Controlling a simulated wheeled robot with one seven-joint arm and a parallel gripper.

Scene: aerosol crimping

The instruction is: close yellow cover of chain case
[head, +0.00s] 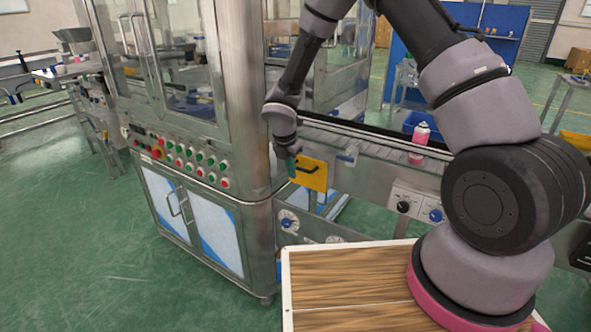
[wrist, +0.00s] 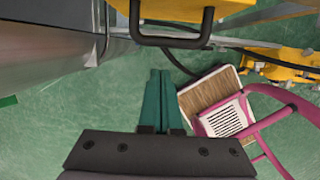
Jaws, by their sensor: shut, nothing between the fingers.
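The yellow cover (head: 316,178) with a black handle (head: 308,169) is at the side of the conveyor, right of the machine cabinet. I cannot tell from the head view how far it stands open. My gripper (head: 292,168) is at the cover's left edge, its teal fingers partly hidden by the wrist. In the wrist view the black handle (wrist: 172,42) crosses the top, in front of the cover (wrist: 185,10). My gripper (wrist: 160,73) points toward the handle, with its two fingers together and nothing between them. Whether the fingers touch the cover is unclear.
The steel cabinet (head: 225,165) stands close on the left. The conveyor (head: 375,148) runs right and carries a pink can (head: 419,142). Knobs (head: 418,207) sit on a panel below. Yellow parts with black cables (wrist: 285,65) are at the wrist view's right. Green floor is clear at left.

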